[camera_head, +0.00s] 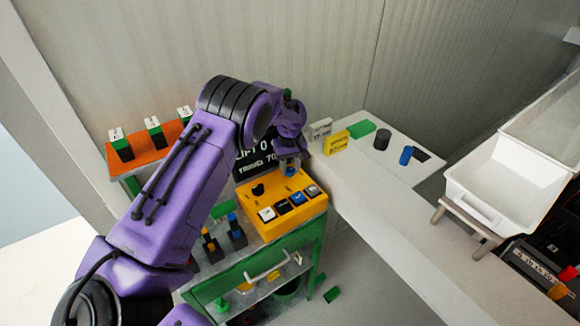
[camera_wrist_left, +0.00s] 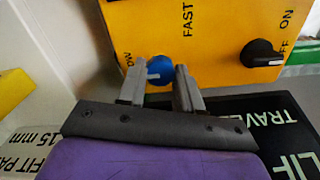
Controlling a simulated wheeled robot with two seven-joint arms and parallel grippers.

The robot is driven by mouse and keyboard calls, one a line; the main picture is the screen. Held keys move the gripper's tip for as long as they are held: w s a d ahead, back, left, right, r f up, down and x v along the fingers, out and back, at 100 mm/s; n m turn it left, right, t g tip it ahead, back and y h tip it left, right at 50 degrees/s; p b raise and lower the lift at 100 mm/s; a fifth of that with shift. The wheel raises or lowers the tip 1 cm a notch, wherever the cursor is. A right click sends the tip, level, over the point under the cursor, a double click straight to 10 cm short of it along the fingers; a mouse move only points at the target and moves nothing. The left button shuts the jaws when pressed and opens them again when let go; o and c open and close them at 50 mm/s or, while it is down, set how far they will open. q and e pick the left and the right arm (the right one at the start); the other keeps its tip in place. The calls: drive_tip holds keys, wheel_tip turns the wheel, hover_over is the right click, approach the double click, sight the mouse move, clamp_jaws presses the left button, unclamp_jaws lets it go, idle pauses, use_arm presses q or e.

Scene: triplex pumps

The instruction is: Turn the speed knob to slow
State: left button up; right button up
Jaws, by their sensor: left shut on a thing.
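The yellow control box (camera_head: 270,232) stands on a green cart in the head view, and its yellow face (camera_wrist_left: 217,45) fills the top of the left wrist view. The blue speed knob (camera_wrist_left: 160,69) sits between a partly hidden label ending in "OW" and the label "FAST". Its white pointer mark points left in the wrist view, toward the "OW" side. My left gripper (camera_head: 290,166) is at the far edge of the box, and its two fingers (camera_wrist_left: 160,85) are shut on the blue knob, one on each side. My right gripper is not in view.
A black ON/OFF knob (camera_wrist_left: 262,53) is beside the speed knob, and several push buttons (camera_head: 283,207) line the box's near side. A black display (camera_head: 256,159) stands behind the box. A white table (camera_head: 375,170) with small blocks is to the right, with a white bin (camera_head: 500,183) beyond.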

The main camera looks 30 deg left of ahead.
sight(290, 170)
use_arm(q)
drive_tip(key=shift+r, duration=0.1)
drive_tip(key=o, duration=1)
drive_tip(key=shift+o, duration=0.2)
wheel_tip(290, 170, up, 10)
drive_tip(key=b, duration=0.3)
drive_tip(key=shift+r, duration=0.25)
